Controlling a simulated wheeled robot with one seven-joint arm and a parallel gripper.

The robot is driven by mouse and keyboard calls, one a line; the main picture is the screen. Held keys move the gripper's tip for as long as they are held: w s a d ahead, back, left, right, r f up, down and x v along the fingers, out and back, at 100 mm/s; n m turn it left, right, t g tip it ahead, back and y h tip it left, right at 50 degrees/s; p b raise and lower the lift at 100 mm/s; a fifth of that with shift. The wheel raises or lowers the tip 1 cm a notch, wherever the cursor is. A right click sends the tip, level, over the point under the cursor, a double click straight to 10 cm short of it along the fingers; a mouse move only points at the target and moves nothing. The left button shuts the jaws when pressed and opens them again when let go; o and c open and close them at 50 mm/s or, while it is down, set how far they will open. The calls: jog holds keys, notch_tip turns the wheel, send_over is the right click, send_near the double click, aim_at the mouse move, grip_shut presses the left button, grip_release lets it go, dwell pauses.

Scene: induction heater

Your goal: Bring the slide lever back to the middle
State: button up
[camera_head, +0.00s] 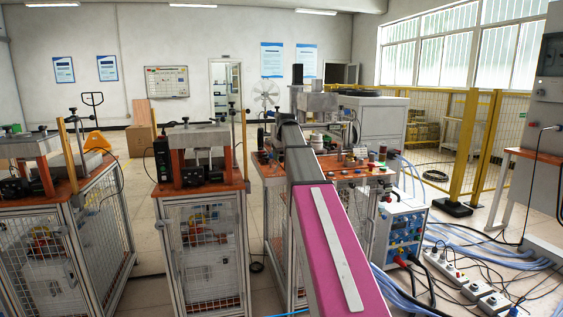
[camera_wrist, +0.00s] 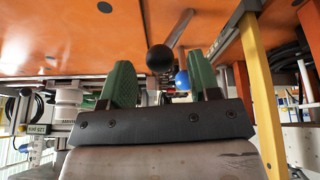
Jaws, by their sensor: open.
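In the wrist view, my gripper (camera_wrist: 160,68) is open, with one green finger on each side of the picture's middle. A black ball knob (camera_wrist: 160,58) shows in the gap between the fingers and touches neither that I can see. A grey metal bar (camera_wrist: 181,27) runs from near this knob up to the right across the orange surface; this looks like the slide lever. A blue ball (camera_wrist: 182,80) shows just below and right of the black knob, beside the right finger. In the head view my arm hides the lever, and I cannot make out the fingers.
The orange surface (camera_wrist: 60,35) fills the upper wrist view, with a small black knob (camera_wrist: 104,7) on it. A yellow post (camera_wrist: 262,95) stands close right of the gripper. In the head view, a cluttered orange bench (camera_head: 350,174) lies beyond my arm, with a blue-fronted unit (camera_head: 402,238) below.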

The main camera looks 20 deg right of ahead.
aim_at(281, 158)
jog(key=shift+x, duration=1.5)
grip_shut()
